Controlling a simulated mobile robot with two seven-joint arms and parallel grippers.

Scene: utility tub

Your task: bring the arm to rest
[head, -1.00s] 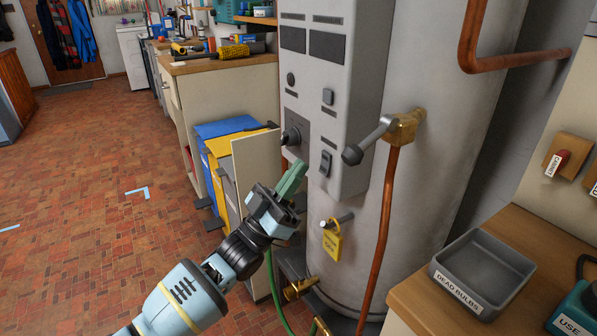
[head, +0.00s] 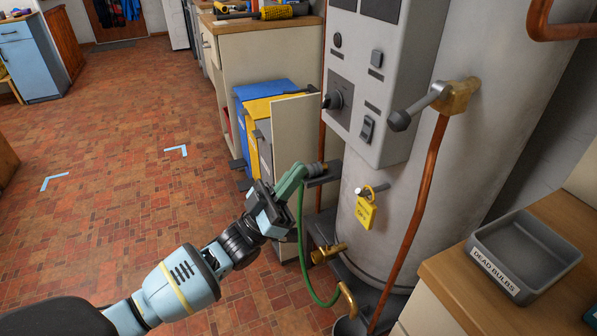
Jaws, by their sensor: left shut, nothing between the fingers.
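My left gripper (head: 293,180), with green fingers, is shut and empty. Its arm comes in from the lower left. The fingers point up and right, at the left side of the grey water heater (head: 440,190), below its control box (head: 385,75). A dark fitting (head: 322,172) shows right by the fingertips; I cannot tell whether they touch. A green hose (head: 302,245) hangs just below the fingers. My right gripper is not in view.
A lever valve (head: 425,105) and copper pipe (head: 420,200) stand in front of the heater, with a yellow tag (head: 366,210) near them. A grey tray (head: 525,255) sits on the right counter. Blue and yellow bins (head: 260,98) stand behind the gripper. The left floor is open.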

